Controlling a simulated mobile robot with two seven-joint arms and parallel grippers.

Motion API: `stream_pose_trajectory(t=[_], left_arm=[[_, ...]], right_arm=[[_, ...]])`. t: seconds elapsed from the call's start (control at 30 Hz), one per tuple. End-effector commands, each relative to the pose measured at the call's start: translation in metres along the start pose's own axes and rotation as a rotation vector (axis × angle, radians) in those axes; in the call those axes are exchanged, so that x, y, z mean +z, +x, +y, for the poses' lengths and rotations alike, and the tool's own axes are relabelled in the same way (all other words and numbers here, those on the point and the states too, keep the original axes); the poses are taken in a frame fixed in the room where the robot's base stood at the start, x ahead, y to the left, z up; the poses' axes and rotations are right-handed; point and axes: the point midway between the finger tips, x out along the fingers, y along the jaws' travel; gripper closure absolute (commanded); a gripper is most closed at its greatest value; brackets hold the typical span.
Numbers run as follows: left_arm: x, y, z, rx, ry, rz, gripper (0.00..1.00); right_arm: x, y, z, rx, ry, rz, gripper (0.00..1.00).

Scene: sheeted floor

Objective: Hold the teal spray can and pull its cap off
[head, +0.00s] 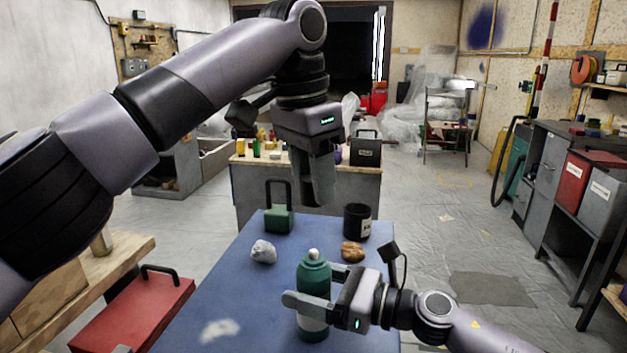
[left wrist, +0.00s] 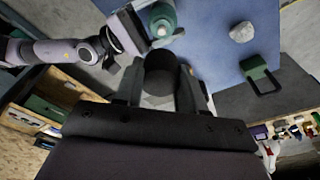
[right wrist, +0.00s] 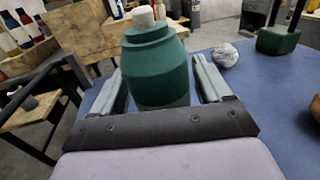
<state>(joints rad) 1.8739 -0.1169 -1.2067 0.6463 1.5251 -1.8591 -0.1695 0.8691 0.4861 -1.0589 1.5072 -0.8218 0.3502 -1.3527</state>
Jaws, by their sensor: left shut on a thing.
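The teal spray can (head: 314,274) stands upright on the blue table, with its white nozzle (head: 314,253) bare on top. My right gripper (head: 318,285) is shut on its body, one finger on each side. In the right wrist view the can (right wrist: 158,70) fills the space between the fingers. My left gripper (head: 318,188) is raised above and beyond the can, pointing down. It is shut on a dark round cap (left wrist: 160,68), clear of the can. In the head view the fingers mostly hide the cap.
On the blue table (head: 235,290) are a green box with a handle (head: 279,219), a black cup (head: 357,221), a pale crumpled lump (head: 263,252) and a brown lump (head: 352,251). A workbench (head: 240,185) stands behind.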

Motion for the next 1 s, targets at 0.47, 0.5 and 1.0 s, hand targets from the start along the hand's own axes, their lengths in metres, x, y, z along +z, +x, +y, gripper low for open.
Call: stream_pose_trajectory(t=[0.47,0.5,1.0], left_arm=[[0.000,0.000,0.000,0.000,0.000,0.000,0.97],[0.000,0.000,0.000,0.000,0.000,0.000,0.97],[0.000,0.000,0.000,0.000,0.000,0.000,0.97]], right_arm=[[-0.001,-0.010,-0.001,-0.001,0.001,0.001,0.08],[-0.001,-0.015,-0.001,-0.002,0.001,0.001,0.08],[-0.001,-0.107,0.000,-0.002,0.002,0.001,0.08]])
